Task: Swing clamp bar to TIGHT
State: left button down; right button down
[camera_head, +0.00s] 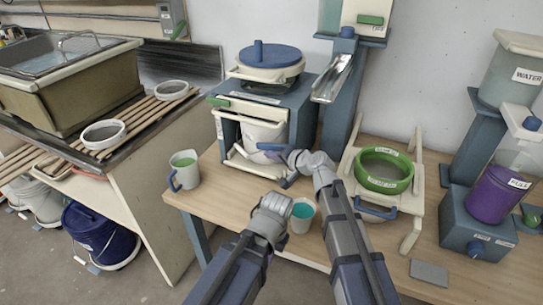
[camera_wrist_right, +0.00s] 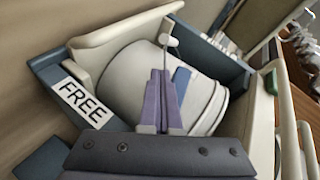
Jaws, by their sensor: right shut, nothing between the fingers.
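A blue press frame (camera_head: 302,112) stands at the back of the wooden table with a white bucket (camera_head: 262,133) inside it; the bucket also shows in the right wrist view (camera_wrist_right: 128,76). A cream bar (camera_wrist_right: 120,35), which looks like the clamp bar, runs beside the bucket. A FREE label (camera_wrist_right: 84,101) is on the blue frame; I cannot make out a TIGHT label. A blue handle (camera_head: 271,147) sits at the bucket's front. My right gripper (camera_head: 284,168) is shut and empty in front of the bucket, close to the handle; contact is unclear. My left gripper (camera_head: 272,204) is lower; its fingers are unclear.
A cup with turquoise liquid (camera_head: 302,211) stands close beside my left gripper. A green-rimmed ring on a cream stand (camera_head: 415,172) is to the right, with a purple bucket (camera_head: 494,195) beyond. A mug (camera_head: 184,171) stands at the table's left end.

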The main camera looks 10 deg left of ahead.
dwell(0.8)
jog(key=p+v, duration=0.3)
jog(key=v, duration=0.4)
jog(key=shift+s+d+r, duration=0.15)
jog(key=shift+s+d, duration=0.1)
jog(key=shift+s, duration=0.1)
